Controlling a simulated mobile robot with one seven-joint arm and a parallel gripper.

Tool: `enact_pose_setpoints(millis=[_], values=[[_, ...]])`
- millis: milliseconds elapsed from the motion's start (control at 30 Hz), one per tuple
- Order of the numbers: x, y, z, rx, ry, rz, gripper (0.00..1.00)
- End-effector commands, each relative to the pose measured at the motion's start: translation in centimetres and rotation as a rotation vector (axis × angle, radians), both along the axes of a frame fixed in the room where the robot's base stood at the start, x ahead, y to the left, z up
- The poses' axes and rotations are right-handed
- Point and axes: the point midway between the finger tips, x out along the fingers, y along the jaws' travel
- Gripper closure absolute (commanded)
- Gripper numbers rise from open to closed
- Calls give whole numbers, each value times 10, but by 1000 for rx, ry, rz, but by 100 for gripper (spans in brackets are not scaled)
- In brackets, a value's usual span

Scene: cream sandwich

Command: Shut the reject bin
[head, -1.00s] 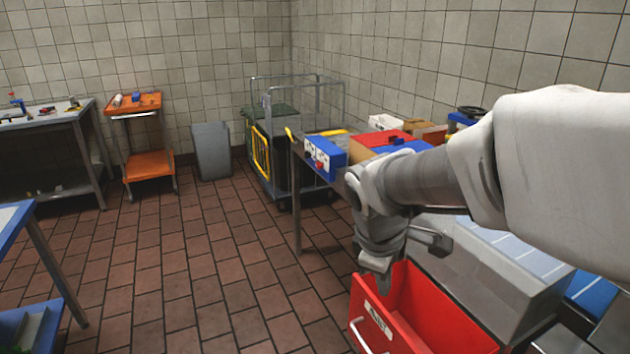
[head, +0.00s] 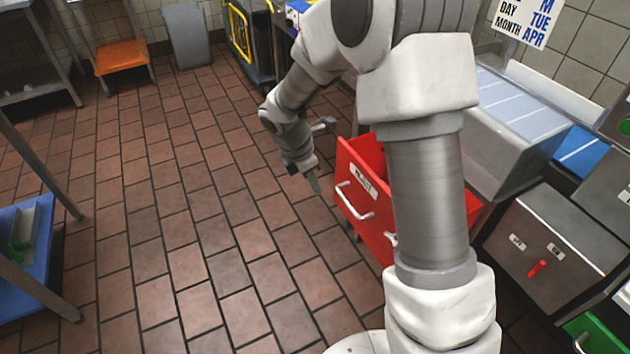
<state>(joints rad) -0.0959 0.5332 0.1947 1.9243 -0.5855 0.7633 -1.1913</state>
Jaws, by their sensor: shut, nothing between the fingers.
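The red bin (head: 347,167), which I take for the reject bin, stands pulled out like an open drawer below the counter. Its front carries a small white label, too small to read, and a pale bar handle (head: 354,204). My own arm hides much of its right side. My gripper (head: 315,184) is shut and empty. It points down just left of the bin's front, over the floor in the picture. I cannot tell whether it touches the bin.
A grey box with a sloping clear lid (head: 515,115) stands right of my arm. A grey cabinet with a red handle (head: 553,255) is at the right. The tiled floor (head: 190,200) between is clear.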

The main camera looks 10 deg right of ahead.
Motion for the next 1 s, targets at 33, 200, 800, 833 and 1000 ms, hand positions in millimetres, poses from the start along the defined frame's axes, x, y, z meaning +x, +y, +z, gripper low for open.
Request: enact_pose_setpoints(millis=[33, 200, 800, 833, 1000], values=[[0, -4, -17, -1, 4, -1, 100], [3, -14, -52, -1, 4, -1, 100], [18, -55, -69, 0, 0, -1, 100], [18, -55, -69, 0, 0, -1, 100], [18, -55, -68, 0, 0, -1, 100]])
